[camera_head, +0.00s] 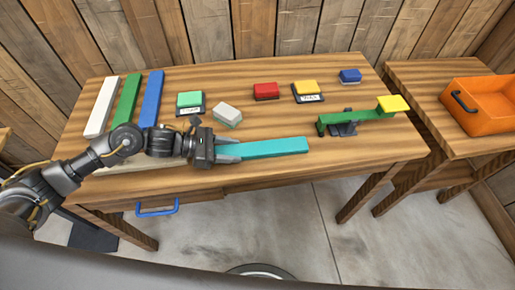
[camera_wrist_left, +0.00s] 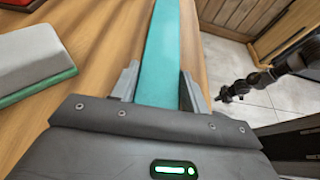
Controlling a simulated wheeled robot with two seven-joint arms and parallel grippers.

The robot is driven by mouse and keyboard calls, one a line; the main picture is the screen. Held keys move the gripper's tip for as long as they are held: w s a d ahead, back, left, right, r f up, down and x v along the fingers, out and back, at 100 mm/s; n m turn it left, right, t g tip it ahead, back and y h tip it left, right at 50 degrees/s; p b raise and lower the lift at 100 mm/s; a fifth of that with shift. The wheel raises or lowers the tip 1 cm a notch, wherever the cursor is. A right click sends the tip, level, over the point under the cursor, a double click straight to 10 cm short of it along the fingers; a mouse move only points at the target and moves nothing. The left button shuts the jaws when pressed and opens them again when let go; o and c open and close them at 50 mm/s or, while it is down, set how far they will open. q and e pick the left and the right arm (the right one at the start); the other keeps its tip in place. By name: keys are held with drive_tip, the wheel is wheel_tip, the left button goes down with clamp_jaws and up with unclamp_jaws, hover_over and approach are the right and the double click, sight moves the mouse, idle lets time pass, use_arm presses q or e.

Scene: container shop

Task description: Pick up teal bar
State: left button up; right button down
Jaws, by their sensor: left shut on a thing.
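The teal bar (camera_head: 275,147) is long and flat and lies along the front part of the wooden table, pointing right. My left gripper (camera_head: 228,152) is at the bar's left end, shut on it. In the left wrist view the teal bar (camera_wrist_left: 164,60) runs away from between the two fingers (camera_wrist_left: 158,88), one on each side. I cannot tell whether the bar touches the table or is slightly above it. My right gripper (camera_wrist_left: 225,96) appears small in the left wrist view, off past the table edge; its fingers are too small to read.
White (camera_head: 101,106), green (camera_head: 127,101) and blue (camera_head: 152,98) bars lie at the table's left. Blocks on pads (camera_head: 190,103) and a green balance beam (camera_head: 345,118) with a yellow block (camera_head: 392,104) stand behind. An orange crate (camera_head: 486,118) is on the right table.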

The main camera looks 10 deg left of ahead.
use_arm(q)
drive_tip(key=shift+r, duration=0.1)
